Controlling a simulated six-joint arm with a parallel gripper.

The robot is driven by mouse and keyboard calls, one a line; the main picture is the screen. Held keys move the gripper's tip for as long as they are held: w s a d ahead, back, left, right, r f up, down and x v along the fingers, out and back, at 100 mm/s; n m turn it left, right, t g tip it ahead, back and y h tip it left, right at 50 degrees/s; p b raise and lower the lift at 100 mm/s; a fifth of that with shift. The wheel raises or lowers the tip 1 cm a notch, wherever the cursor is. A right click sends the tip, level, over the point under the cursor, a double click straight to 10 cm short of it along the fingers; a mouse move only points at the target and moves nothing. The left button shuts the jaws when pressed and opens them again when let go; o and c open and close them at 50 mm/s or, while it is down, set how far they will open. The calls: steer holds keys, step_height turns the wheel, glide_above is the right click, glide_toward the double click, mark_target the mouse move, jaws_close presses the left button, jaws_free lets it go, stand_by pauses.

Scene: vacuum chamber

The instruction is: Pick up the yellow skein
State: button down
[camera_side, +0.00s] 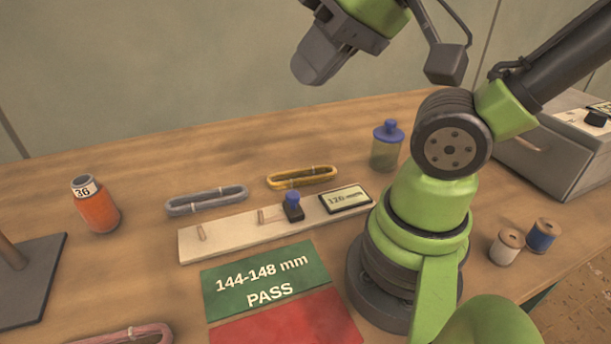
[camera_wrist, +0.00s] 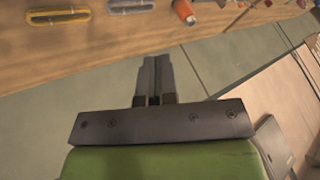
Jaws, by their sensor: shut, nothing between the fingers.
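The yellow skein (camera_side: 301,177) is a flat oval loop lying on the wooden table in the side view, behind the pale gauge board. In the wrist view the yellow skein (camera_wrist: 58,16) lies at the upper left, near the top edge. My gripper (camera_side: 307,72) is high above the table in the side view, above and behind the skein, well apart from it. In the wrist view my gripper (camera_wrist: 154,62) has its fingers together with nothing between them.
A grey skein (camera_side: 207,200) lies left of the yellow one. The pale board (camera_side: 235,238) with pegs and a display (camera_side: 345,199) stands in front. A blue-capped jar (camera_side: 387,148) is to the right; an orange bottle (camera_side: 96,208) is far left. Green PASS mat (camera_side: 264,279) lies nearer.

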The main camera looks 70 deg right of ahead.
steer(key=shift+c, duration=2)
jaws_free()
